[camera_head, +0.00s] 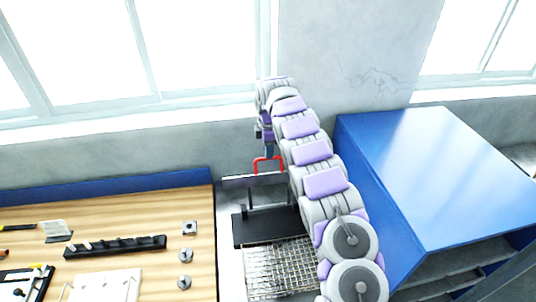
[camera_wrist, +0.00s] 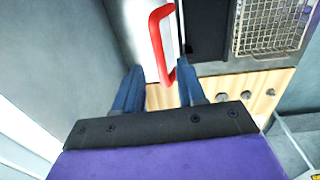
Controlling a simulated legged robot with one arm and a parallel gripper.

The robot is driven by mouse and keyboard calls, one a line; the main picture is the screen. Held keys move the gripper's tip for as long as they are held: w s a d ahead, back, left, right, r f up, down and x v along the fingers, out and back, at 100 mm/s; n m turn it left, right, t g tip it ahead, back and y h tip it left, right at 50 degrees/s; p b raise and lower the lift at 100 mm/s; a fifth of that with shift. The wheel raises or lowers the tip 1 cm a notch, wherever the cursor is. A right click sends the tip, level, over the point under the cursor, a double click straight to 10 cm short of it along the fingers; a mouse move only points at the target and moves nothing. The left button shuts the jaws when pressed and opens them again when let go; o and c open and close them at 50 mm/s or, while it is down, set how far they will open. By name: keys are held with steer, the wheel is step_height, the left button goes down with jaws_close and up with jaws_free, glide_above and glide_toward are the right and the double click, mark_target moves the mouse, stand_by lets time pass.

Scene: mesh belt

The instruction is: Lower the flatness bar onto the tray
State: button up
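The flatness bar (camera_head: 236,183) is a thin grey strip with a red handle (camera_head: 268,162), behind a black plate. The red handle (camera_wrist: 158,40) also shows in the wrist view. My gripper (camera_head: 268,150) is just above the handle in the head view. In the wrist view its blue fingers (camera_wrist: 161,72) are spread wide, with the handle's near end between their tips and a gap on the left. I cannot tell whether either finger touches it. The wire mesh tray (camera_head: 262,272) lies in front of the black plate; it also shows in the wrist view (camera_wrist: 262,50). My arm hides its right side.
The black plate (camera_head: 240,232) with an upright post stands between bar and tray. A wooden bench (camera_head: 95,205) at left holds a black rack (camera_head: 115,247), several small metal parts and a white block (camera_head: 108,287). A large blue cabinet (camera_head: 440,180) stands close to the arm's right.

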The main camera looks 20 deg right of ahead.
steer(key=shift+w+f, duration=0.1)
steer(key=shift+f, duration=1.45)
jaws_close()
steer(key=shift+r, duration=0.1)
